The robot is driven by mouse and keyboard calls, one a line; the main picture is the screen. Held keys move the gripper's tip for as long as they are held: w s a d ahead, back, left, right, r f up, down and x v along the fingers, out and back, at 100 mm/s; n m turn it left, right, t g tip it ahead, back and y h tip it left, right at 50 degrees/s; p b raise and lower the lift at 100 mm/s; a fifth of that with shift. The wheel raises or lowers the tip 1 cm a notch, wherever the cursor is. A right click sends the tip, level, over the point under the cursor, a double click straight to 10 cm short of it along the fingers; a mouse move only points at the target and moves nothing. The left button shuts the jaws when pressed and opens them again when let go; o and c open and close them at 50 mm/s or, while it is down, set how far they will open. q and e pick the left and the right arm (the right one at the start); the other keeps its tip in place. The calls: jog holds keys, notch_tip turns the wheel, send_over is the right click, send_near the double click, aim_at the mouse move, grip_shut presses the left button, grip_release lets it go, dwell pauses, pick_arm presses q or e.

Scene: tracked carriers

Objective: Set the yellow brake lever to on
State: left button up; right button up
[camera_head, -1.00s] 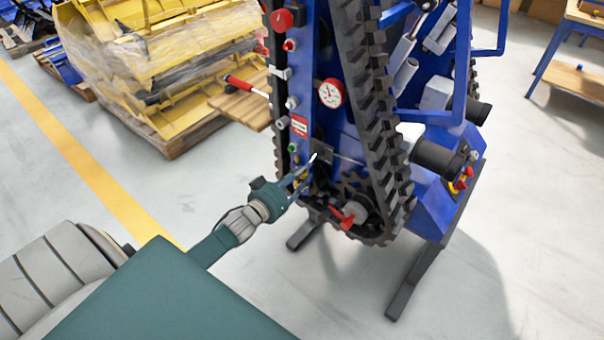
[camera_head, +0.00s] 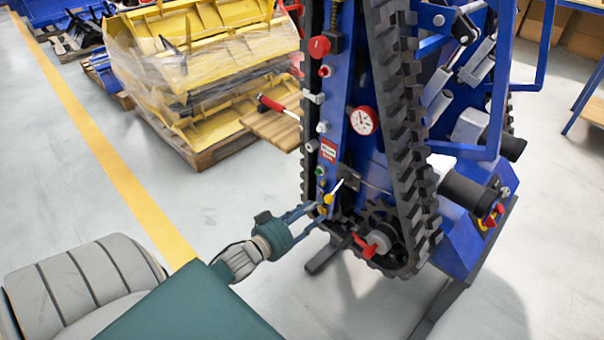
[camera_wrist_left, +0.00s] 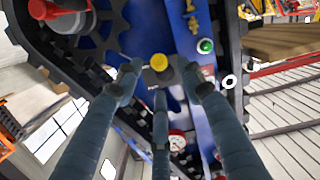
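A yellow knob (camera_head: 328,199), which looks like the end of the yellow brake lever, shows low on the blue panel of the tracked carrier (camera_head: 349,138). A thin pale rod (camera_head: 338,186) shows just above it. In the left wrist view the yellow knob (camera_wrist_left: 158,63) sits just beyond the fingertips, between the two outer fingers. My left gripper (camera_head: 314,211) is open, close to the knob, coming from the lower left. Its three fingers (camera_wrist_left: 160,82) are spread, with visible gaps to the knob; contact cannot be told. The lever's base is hidden. My right gripper is out of view.
A green button (camera_wrist_left: 205,46) lies close beside the knob. A red handle (camera_head: 375,244) sits below right by the black track (camera_head: 398,130). A gauge (camera_head: 363,121) is higher up. Wrapped yellow parts (camera_head: 200,60) stand on a pallet at back left. The floor at left is clear.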

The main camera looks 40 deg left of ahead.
pick_arm(q)
jog(key=s, duration=0.5)
jog(key=shift+a+r, duration=0.1)
jog(key=shift+r, duration=0.25)
